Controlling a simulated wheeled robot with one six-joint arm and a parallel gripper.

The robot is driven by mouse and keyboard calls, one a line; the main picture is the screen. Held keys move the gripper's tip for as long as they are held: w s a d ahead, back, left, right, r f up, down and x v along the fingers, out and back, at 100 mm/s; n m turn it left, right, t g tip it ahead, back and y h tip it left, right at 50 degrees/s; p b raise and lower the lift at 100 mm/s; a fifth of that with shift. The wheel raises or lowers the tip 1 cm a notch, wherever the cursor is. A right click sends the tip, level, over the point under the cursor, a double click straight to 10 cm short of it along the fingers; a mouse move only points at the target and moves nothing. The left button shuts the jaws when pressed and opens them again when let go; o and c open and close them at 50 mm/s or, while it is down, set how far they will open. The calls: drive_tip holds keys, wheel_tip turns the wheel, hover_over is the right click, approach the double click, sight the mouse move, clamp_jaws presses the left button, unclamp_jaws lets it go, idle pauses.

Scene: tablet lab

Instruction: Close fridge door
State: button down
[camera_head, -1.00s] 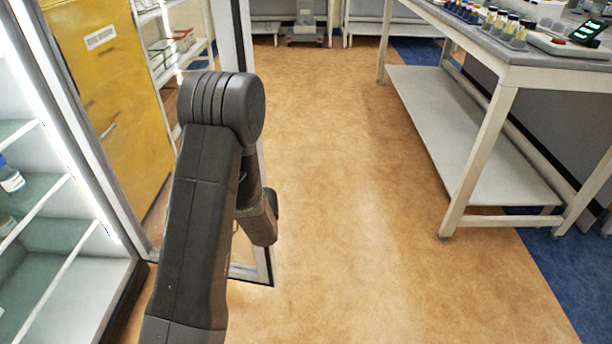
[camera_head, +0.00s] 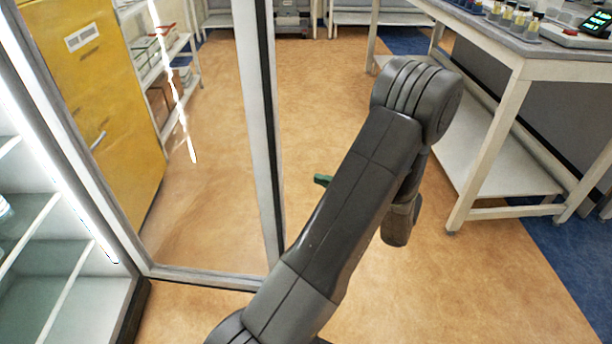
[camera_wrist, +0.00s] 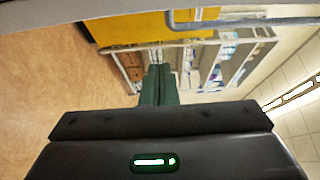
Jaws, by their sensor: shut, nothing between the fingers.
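The fridge (camera_head: 40,250) stands at the left of the head view, its lit shelves exposed. Its glass door stands open, with a grey frame (camera_head: 258,130) whose free edge rises near the picture's middle. The yellow cabinet shows through the glass. My gripper (camera_head: 322,180) shows only as a green fingertip, to the right of the door's free edge; my arm hides the rest. In the wrist view my green fingers (camera_wrist: 160,85) are together and empty. A grey bar (camera_wrist: 230,22), perhaps the door handle, crosses the top there. I cannot tell whether the fingers touch the door.
A white-framed bench (camera_head: 520,80) with a lower shelf and vials on top stands at the right. A yellow cabinet (camera_head: 90,110) and a shelving rack (camera_head: 165,70) stand behind the door. The brown floor (camera_head: 470,285) between door and bench is clear.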

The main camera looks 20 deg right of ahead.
drive_tip(key=w+a+b, duration=0.2)
drive_tip(key=a+b, duration=0.2)
drive_tip(key=a, duration=0.4)
drive_tip(key=shift+w+a+b, duration=0.25)
drive_tip(key=shift+w+b, duration=0.1)
drive_tip(key=shift+w, duration=0.05)
drive_tip(key=shift+s, duration=0.1)
